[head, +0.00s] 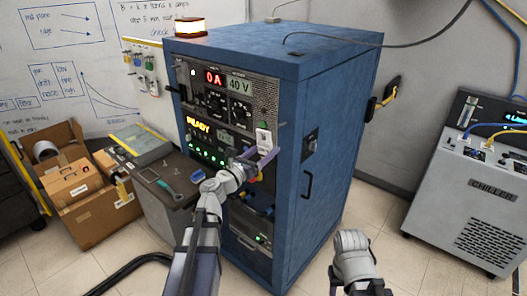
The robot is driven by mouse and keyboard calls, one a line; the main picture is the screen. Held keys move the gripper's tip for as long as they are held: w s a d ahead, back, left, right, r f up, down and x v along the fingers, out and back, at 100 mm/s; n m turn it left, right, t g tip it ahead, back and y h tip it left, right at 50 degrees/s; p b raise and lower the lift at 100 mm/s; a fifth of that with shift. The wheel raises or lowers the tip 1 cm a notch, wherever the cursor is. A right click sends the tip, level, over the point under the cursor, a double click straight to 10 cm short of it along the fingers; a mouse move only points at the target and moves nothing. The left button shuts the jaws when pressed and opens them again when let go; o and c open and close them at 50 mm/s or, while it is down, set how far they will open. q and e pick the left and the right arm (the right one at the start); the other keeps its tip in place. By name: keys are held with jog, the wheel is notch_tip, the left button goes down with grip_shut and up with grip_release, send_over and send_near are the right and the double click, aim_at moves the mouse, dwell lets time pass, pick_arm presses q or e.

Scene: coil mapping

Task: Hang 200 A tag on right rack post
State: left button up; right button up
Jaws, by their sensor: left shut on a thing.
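The blue power rack (330,120) stands in the middle, its front panel facing left. A small white tag (263,137) is at the right side of that panel, by the rack's right front post (289,110). My left gripper (264,158) is shut on the lower part of the tag and holds it upright in front of the panel. The tag's print is too small to read. I cannot tell whether the tag touches a hook or the post. Of my right arm, only links show at the lower right; its gripper fingers do not show.
A grey side table (165,185) with small tools is left of the rack, near cardboard boxes (82,190). A chiller (470,190) stands right. Coloured tags (140,62) hang on the whiteboard.

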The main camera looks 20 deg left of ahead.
pick_arm(q)
jog(key=shift+s+a, duration=0.2)
jog(key=shift+a, duration=0.1)
jog(key=shift+w, duration=0.25)
send_near(288, 134)
jog(key=shift+w+r, duration=0.65)
jog(key=shift+w, duration=0.2)
jog(key=shift+d+f+x, duration=0.1)
jog(key=shift+f+x, duration=0.05)
jog(key=shift+x, duration=0.75)
jog(key=shift+d+f+x, duration=0.1)
jog(key=shift+f+x, duration=0.1)
jog(key=shift+x, duration=0.65)
jog(key=shift+d+f+x, duration=0.1)
jog(key=shift+f+x, duration=0.05)
jog(key=shift+x, duration=0.75)
jog(key=shift+f+b, duration=0.25)
jog(key=shift+b, duration=0.25)
jog(key=o, duration=1.1)
jog(key=shift+a, duration=0.1)
jog(key=shift+c, duration=0.2)
jog(key=shift+s, duration=0.1)
